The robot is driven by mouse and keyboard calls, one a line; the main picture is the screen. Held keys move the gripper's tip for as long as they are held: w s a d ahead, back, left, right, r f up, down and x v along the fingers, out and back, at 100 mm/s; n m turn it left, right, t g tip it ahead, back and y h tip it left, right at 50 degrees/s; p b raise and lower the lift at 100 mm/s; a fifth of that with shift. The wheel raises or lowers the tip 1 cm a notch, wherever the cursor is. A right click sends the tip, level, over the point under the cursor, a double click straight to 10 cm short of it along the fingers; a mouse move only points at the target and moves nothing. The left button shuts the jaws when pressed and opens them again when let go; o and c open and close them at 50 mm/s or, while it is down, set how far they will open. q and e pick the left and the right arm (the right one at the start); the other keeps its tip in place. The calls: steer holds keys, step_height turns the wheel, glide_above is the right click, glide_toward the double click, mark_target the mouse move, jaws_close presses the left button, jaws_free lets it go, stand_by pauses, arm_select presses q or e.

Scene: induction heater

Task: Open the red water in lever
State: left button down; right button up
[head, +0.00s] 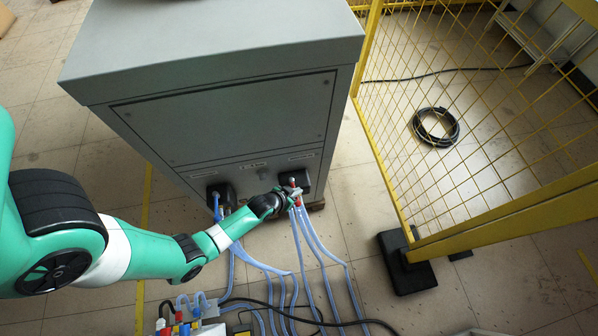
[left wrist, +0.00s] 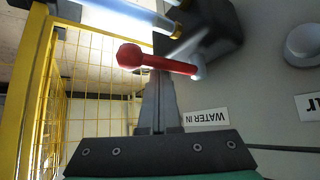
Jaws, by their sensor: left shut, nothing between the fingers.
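The red water in lever (left wrist: 158,60) shows in the left wrist view as a rod with a round knob at its left end, lying nearly level in the picture. The "WATER IN" label (left wrist: 207,117), upside down there, is on the grey panel beside it. My left gripper (left wrist: 158,80) is shut and empty, its fingertips right at the lever's middle. I cannot tell whether they touch it. In the head view my left gripper (head: 292,194) is at the right-hand hose port on the cabinet's front, where a small red bit of the lever shows. My right gripper is not in view.
The grey cabinet (head: 225,110) stands ahead. Blue hoses (head: 320,245) hang from its ports to the floor. A yellow mesh fence (head: 440,150) on a black foot (head: 407,265) stands at right, with a coiled black cable (head: 436,127) behind it. Coloured fittings (head: 178,325) lie at bottom left.

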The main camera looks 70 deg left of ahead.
arm_select(q)
steer(key=shift+s+f, duration=0.1)
steer(key=shift+s, duration=0.2)
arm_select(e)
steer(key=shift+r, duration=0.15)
arm_select(q)
steer(key=w+r+p, duration=0.2)
steer(key=w+r, duration=0.1)
steer(key=s+r+p, duration=0.3)
steer(key=s+r, duration=0.2)
steer(key=shift+s+a+r, duration=0.15)
steer(key=shift+s+a, duration=0.15)
steer(key=shift+s, duration=0.05)
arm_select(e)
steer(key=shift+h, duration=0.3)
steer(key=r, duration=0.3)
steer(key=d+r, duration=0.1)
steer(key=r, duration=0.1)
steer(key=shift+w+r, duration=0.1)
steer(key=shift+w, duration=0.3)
arm_select(q)
steer(key=shift+w, duration=0.1)
